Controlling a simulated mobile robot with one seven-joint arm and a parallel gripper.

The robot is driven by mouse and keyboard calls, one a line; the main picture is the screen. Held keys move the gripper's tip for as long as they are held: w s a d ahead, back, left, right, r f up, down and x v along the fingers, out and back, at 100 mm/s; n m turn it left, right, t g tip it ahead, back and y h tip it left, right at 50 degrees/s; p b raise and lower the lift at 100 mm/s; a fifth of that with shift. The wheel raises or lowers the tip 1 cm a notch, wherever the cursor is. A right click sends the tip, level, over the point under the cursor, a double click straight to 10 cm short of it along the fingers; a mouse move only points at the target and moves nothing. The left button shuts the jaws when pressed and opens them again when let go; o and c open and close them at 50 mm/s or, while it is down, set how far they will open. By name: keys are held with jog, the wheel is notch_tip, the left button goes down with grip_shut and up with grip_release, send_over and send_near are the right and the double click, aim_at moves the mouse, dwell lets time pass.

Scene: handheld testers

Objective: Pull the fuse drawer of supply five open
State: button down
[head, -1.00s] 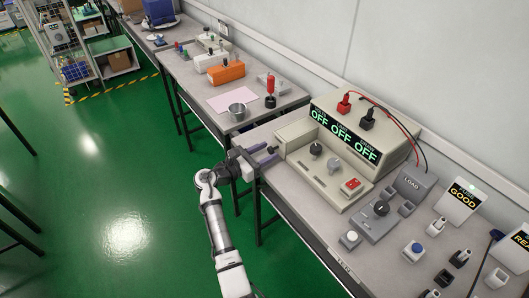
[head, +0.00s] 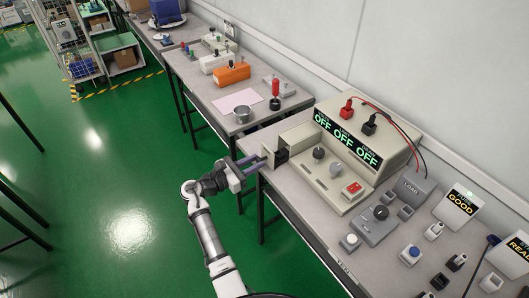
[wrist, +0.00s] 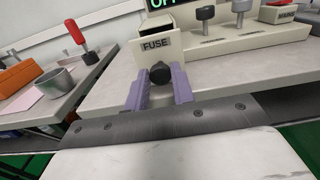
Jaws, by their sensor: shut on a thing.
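The beige power supply (head: 322,178) stands on the bench with three green OFF displays. Its fuse drawer (head: 268,154) juts out from the left end of the case, with a dark gap (head: 283,157) behind its front. In the wrist view the drawer front (wrist: 157,45) reads FUSE and carries a black knob (wrist: 160,73). My gripper (head: 258,162) is at this knob, its purple fingers shut on either side of it; the fingers also show in the wrist view (wrist: 160,82). The drawer's inside is hidden in the wrist view.
A metal cup (head: 242,115) and a red-handled tool (head: 275,94) stand on the neighbouring bench (head: 212,90). A grey LOAD box (head: 413,186) and several small plugs lie right of the supply.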

jog(key=shift+s+a, duration=0.4)
jog(key=shift+a, duration=0.15)
jog(key=c, duration=1.2)
grip_release()
jog(key=b+v, duration=0.3)
jog(key=v, duration=1)
jog(key=shift+s+a, duration=0.25)
jog(key=shift+a, duration=0.05)
